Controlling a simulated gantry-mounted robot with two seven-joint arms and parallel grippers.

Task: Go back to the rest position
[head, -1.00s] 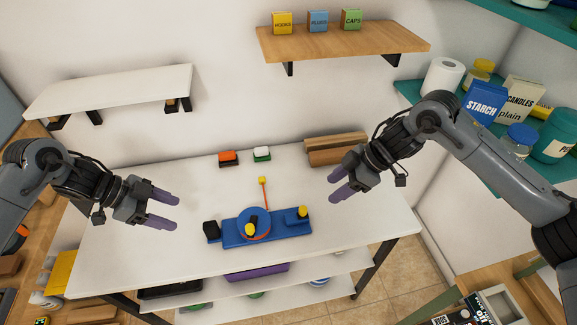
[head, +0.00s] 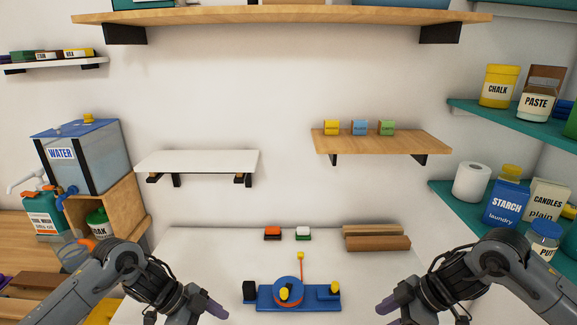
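My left gripper (head: 210,306) is at the lower left of the head view, over the white table to the left of the blue wringer device. My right gripper (head: 390,307) is at the lower right, to the right of that device. Both are cut off by the bottom edge, so their finger openings do not show clearly. Nothing shows in either one. The blue wringer device (head: 266,296) lies on the white table (head: 200,250), with yellow knobs, a black block at its left end and an orange rod with a yellow tip.
A red-orange block (head: 272,233), a white-topped block (head: 303,234) and wooden blocks (head: 376,238) sit at the table's back. A white shelf (head: 197,161) and a wooden shelf (head: 382,142) hang above. Teal shelves with jars stand right, a water tank (head: 84,158) left.

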